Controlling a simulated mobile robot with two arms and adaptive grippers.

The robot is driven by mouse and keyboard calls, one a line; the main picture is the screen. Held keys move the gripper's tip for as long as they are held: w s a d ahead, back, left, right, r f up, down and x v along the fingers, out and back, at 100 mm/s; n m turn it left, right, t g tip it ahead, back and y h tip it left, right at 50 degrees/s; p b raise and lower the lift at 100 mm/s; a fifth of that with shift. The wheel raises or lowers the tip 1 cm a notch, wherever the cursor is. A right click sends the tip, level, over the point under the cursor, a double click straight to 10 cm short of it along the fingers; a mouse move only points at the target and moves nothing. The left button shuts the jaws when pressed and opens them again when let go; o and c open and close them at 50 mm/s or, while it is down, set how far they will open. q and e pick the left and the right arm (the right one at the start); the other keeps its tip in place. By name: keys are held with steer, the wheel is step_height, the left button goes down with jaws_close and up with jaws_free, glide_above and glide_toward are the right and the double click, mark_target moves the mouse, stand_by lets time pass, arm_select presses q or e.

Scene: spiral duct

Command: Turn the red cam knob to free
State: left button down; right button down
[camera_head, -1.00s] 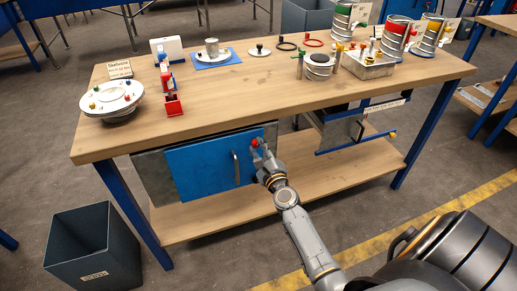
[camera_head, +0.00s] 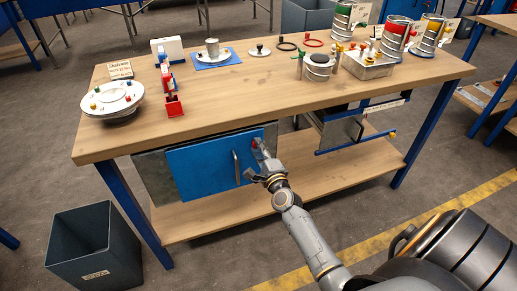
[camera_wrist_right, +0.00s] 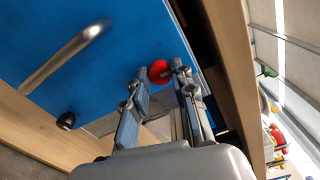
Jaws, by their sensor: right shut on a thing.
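The red cam knob (camera_head: 255,143) is on the right side of the blue door (camera_head: 203,163) under the tabletop. In the right wrist view the knob (camera_wrist_right: 159,72) shows round and red between the fingertips. My right gripper (camera_head: 262,152) reaches up from below at the door's right edge. In the wrist view the right gripper (camera_wrist_right: 160,76) has one finger on each side of the knob and is shut on it. The fingers hide part of the knob. My left gripper is not in view.
A metal bar handle (camera_head: 236,167) stands out from the door just left of my gripper. A dark knob (camera_wrist_right: 66,121) is also on the door. The wooden tabletop (camera_head: 225,95) overhangs above. A dark bin (camera_head: 94,250) stands on the floor at left.

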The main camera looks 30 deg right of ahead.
steer(key=c, duration=1.1)
jaws_free()
steer(key=shift+s, duration=0.1)
steer(key=v, duration=1.1)
steer(key=shift+s+a, duration=0.2)
steer(key=shift+s, duration=0.2)
